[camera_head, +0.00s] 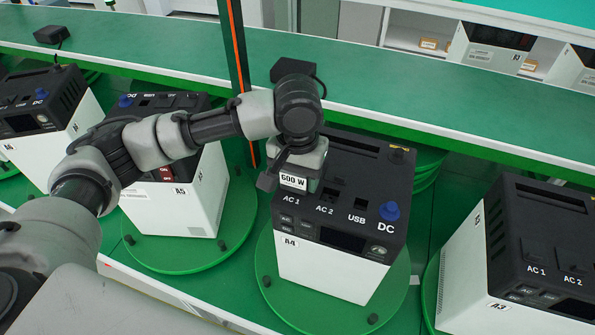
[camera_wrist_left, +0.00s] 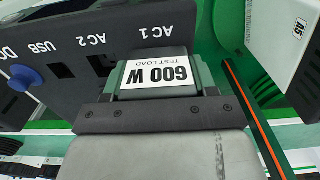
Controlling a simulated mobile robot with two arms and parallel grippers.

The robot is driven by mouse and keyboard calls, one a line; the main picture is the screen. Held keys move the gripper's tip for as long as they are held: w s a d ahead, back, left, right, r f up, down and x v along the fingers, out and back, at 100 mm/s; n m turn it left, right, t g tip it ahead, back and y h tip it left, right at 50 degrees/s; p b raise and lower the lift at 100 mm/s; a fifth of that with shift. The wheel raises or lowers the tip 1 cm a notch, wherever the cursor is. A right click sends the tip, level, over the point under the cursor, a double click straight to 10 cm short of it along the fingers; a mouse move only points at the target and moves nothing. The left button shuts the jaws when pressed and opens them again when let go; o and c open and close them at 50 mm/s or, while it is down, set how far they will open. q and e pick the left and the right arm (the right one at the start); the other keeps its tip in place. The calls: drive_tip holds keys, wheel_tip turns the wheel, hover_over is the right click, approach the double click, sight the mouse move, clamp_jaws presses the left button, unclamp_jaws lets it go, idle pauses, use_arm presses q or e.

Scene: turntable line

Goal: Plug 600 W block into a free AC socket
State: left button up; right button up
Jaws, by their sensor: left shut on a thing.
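The 600 W block (camera_head: 293,182) is a grey-green block with a white label, also seen in the left wrist view (camera_wrist_left: 160,73). My left gripper (camera_head: 302,160) is shut on it, with its fingers on both sides in the wrist view (camera_wrist_left: 158,95). The block is over the AC 1 position of power unit A4 (camera_head: 331,268) and hides that socket. I cannot tell whether its prongs are in. The AC 2 socket (camera_head: 329,193) beside it is empty and shows in the wrist view (camera_wrist_left: 100,66). My right gripper is not in view.
A4 stands on a green turntable (camera_head: 285,310). A blue plug (camera_head: 388,211) is at its DC port. Unit A5 (camera_head: 180,205) stands to the left and unit A3 (camera_head: 468,262) to the right. A dark post with an orange stripe (camera_head: 238,75) rises behind my arm.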

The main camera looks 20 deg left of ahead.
use_arm(q)
drive_tip(key=o, duration=1.3)
drive_tip(key=shift+o, duration=0.2)
wheel_tip(320, 180, up, 11)
drive_tip(key=shift+f+b, duration=0.1)
drive_tip(key=shift+b, duration=1.15)
drive_tip(key=shift+s, duration=0.1)
